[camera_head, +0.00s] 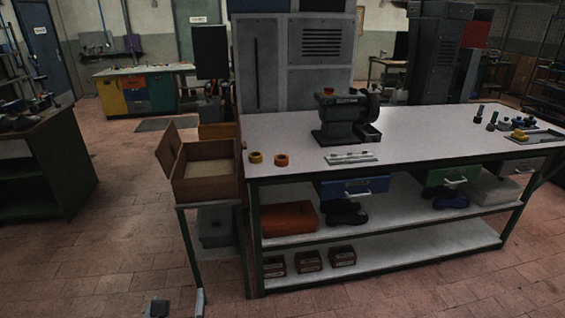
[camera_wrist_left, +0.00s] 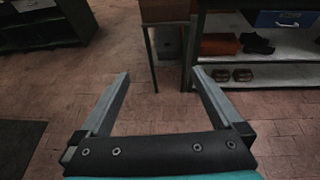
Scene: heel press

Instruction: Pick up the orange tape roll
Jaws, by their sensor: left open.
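The orange tape roll (camera_head: 281,160) lies on the left front corner of the white workbench top (camera_head: 420,140) in the head view. My left gripper (camera_head: 178,304) shows at the bottom edge of the head view, low in front of the bench and well apart from both rolls. The tape rolls are not in the left wrist view. My right gripper is in neither view.
A dark press machine (camera_head: 345,118) and a flat tray (camera_head: 350,157) sit right of the rolls. Under the bench are shelves with an orange case (camera_head: 288,219) and small brown boxes (camera_head: 308,261). The floor in front is clear.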

